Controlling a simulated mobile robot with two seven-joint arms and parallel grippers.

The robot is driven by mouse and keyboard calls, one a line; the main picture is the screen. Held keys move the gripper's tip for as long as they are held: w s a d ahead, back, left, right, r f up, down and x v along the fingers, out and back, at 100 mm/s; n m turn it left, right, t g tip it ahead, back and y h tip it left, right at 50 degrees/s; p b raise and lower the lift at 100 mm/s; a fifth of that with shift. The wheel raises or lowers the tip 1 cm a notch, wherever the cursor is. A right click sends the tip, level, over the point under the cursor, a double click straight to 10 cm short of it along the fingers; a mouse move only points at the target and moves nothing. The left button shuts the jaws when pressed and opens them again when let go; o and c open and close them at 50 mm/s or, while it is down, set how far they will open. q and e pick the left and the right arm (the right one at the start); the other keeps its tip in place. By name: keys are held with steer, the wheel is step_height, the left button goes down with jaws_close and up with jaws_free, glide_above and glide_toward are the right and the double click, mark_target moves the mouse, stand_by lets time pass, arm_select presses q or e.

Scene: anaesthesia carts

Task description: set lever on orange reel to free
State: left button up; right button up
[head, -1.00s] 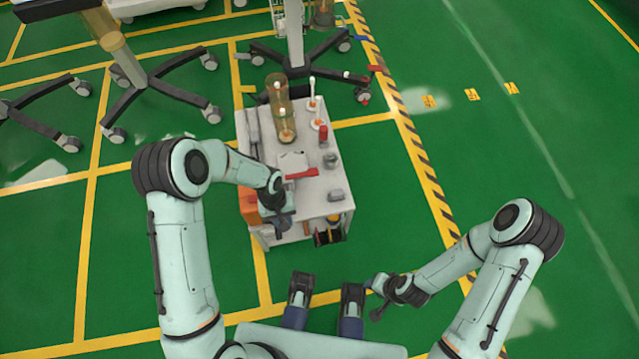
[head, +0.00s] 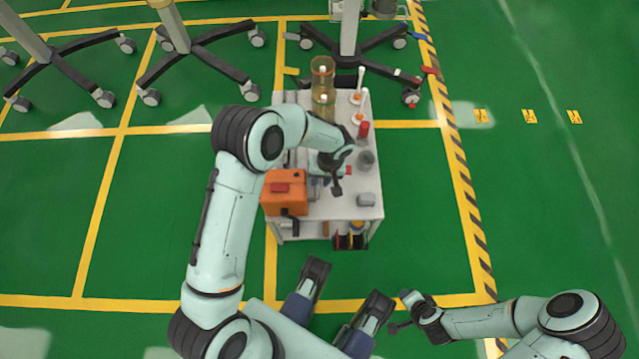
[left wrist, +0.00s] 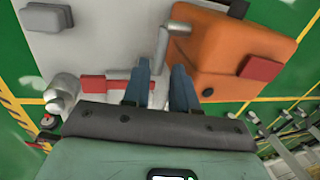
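The orange reel (head: 285,188) is a boxy orange housing with a red patch, at the left front of the cart top. It fills the upper right of the left wrist view (left wrist: 225,45). A grey bent lever (left wrist: 168,38) sticks out from its side there. My left gripper (head: 336,187) is just right of the reel over the cart. In the left wrist view its two blue-grey fingers (left wrist: 160,84) stand apart, with the lever's end near the gap between them; contact cannot be told. My right gripper (head: 398,312) is low at the right, away from the cart, its fingers too small to read.
The white cart (head: 350,206) also carries amber cylinders (head: 322,85), a red-capped item (head: 364,130) and a grey block (head: 366,199). Wheeled stand bases (head: 350,50) are behind it. The green floor right of the cart is clear.

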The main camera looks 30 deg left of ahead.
mark_target(317, 187)
arm_select(q)
steer(key=shift+s+a+f+b, duration=0.1)
steer(key=shift+a+f+b, duration=0.05)
steer(key=shift+f, duration=0.75)
steer(key=shift+s+a+f+b, duration=0.1)
steer(key=shift+a+f+b, duration=0.05)
steer(key=shift+f, duration=0.7)
